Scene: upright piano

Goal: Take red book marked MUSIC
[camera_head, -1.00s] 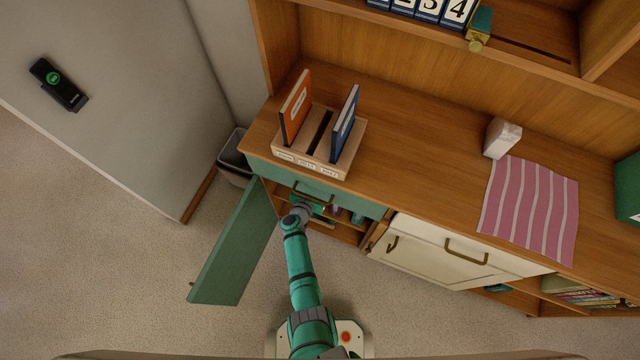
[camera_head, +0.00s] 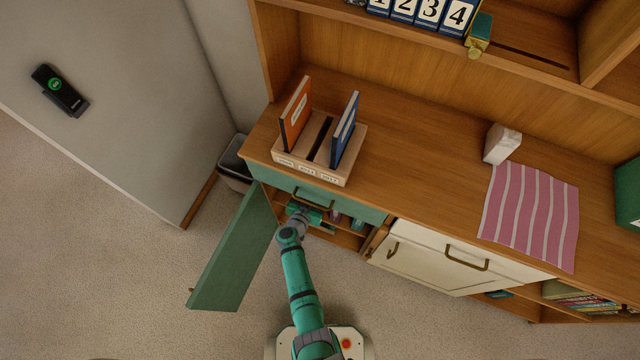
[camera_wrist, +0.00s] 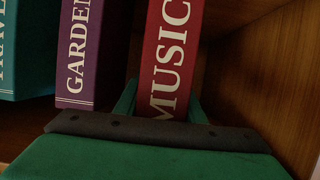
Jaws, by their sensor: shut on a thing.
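The red book marked MUSIC (camera_wrist: 170,55) stands upright, leaning slightly, in the wrist view. My gripper (camera_wrist: 160,105) has a green finger on each side of its lower spine and is shut on it. In the head view my gripper (camera_head: 298,218) reaches into the open cabinet under the counter; the red book cannot be made out there. A purple book marked GARDEN (camera_wrist: 80,50) stands to its left, with a small gap between them. A teal book (camera_wrist: 28,50) with partly cut-off lettering stands further left.
The green cabinet door (camera_head: 235,255) stands open to the left of my arm. A wooden cabinet wall (camera_wrist: 270,80) is close on the right of the red book. A closed green drawer (camera_head: 315,194) is above the opening. A bin (camera_head: 234,165) stands at the left.

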